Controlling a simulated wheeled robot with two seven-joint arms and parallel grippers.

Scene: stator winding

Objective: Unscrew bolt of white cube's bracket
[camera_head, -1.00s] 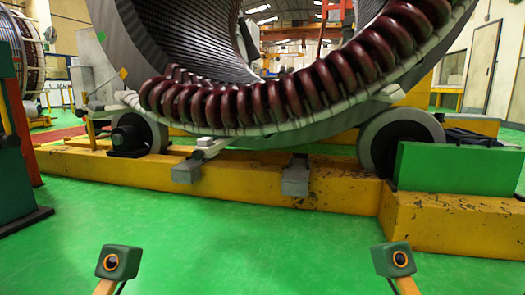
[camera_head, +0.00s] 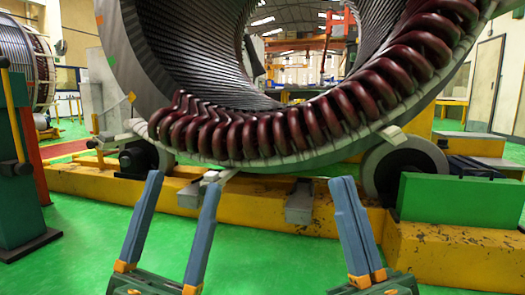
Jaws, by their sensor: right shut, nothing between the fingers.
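My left gripper (camera_head: 183,182) shows at the bottom left of centre, with two blue fingers apart and nothing visible between them. My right gripper (camera_head: 343,182) is right of centre, its two blue fingers together and empty. Behind the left gripper's fingers, a pale bracket piece (camera_head: 224,175) shows at the foot of the stator (camera_head: 115,45). A grey block (camera_head: 188,195) below it is partly hidden by the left fingers. I cannot make out a bolt or clearly tell which piece is the white cube. Both grippers appear in front of the yellow base, apart from the bracket.
Dark red coils (camera_head: 270,135) ring the stator's near edge. The yellow base (camera_head: 75,183) crosses the view, with a second grey block (camera_head: 300,200) and a green block (camera_head: 450,200) on the right. A green post (camera_head: 20,150) stands at left. The green floor in front is clear.

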